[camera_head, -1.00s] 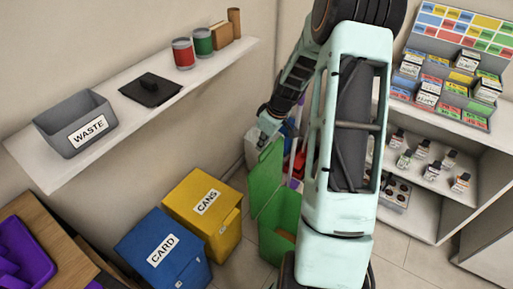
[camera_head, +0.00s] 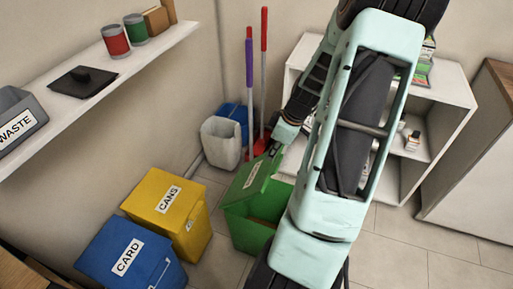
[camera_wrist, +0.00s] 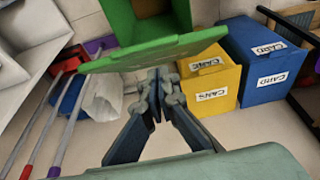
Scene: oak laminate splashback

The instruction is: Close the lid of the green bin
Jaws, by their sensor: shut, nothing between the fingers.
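The green bin (camera_head: 245,232) stands on the floor right of the yellow bin, and its inside is partly visible. Its green lid (camera_head: 246,184), with a white label, is open and tilted at the back of the opening. My gripper (camera_head: 273,150) is shut and empty at the lid's upper right edge. In the wrist view the lid (camera_wrist: 150,55) shows nearly edge-on, with the open bin (camera_wrist: 122,22) beyond it. My gripper's fingertips (camera_wrist: 158,74) are close against the lid's outer side; I cannot tell whether they touch.
A yellow CANS bin (camera_head: 165,205) and a blue CARD bin (camera_head: 130,255) stand to the left. A white bin (camera_head: 221,143), a blue container (camera_head: 233,112) and broom handles (camera_head: 249,75) are behind. White shelving (camera_head: 445,105) stands at right. Floor is clear at lower right.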

